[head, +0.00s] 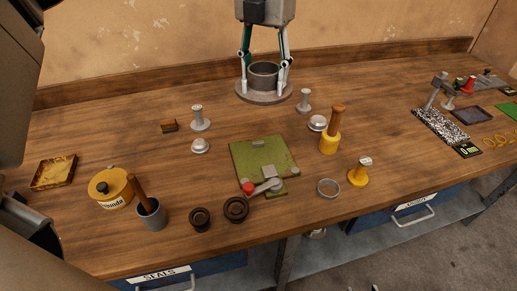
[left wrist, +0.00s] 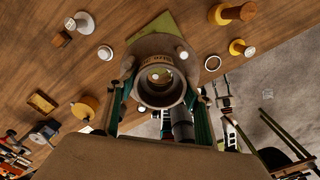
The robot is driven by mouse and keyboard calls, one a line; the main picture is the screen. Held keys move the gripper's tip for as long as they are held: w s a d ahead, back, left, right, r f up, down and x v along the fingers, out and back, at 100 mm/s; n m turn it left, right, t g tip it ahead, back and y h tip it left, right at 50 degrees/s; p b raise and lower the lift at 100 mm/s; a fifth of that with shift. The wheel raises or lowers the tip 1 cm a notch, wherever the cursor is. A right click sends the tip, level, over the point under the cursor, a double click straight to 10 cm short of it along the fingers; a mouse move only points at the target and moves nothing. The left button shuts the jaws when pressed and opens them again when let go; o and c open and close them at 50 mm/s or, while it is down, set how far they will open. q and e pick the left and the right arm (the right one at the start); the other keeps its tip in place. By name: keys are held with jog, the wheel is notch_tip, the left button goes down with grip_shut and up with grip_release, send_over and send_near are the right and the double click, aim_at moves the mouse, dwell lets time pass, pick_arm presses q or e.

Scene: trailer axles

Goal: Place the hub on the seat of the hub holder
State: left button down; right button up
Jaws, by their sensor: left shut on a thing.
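The hub (head: 263,75) is a grey hollow cylinder with a wide round flange at its lower end. My left gripper (head: 265,68) is shut on it, its teal fingers on either side of the cylinder. In the left wrist view the hub (left wrist: 160,92) sits between the fingertips (left wrist: 160,82), open through its middle. It appears held in the air and hides much of the table beneath. A green plate (head: 248,155) with a grey block and a red-knobbed lever lies mid-table; I cannot tell surely whether it is the hub holder. My right gripper is not in view.
Near the plate stand a yellow wood-handled tool (head: 330,140), a yellow stamp (head: 358,176), a metal ring (head: 328,181) and two dark rings. A yellow pot (head: 112,190) and a grey cup (head: 152,216) are at left.

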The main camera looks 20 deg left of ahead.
pick_arm(q)
notch_tip(320, 180, down, 20)
jog(key=shift+d+r, duration=0.1)
jog(key=shift+r, duration=0.1)
dwell(0.7)
jog(key=shift+f, duration=0.1)
jog(key=c, duration=1)
grip_release()
jog(key=shift+s+f, duration=0.1)
jog(key=shift+f, duration=0.05)
jog(key=shift+o, duration=0.2)
notch_tip(320, 180, up, 12)
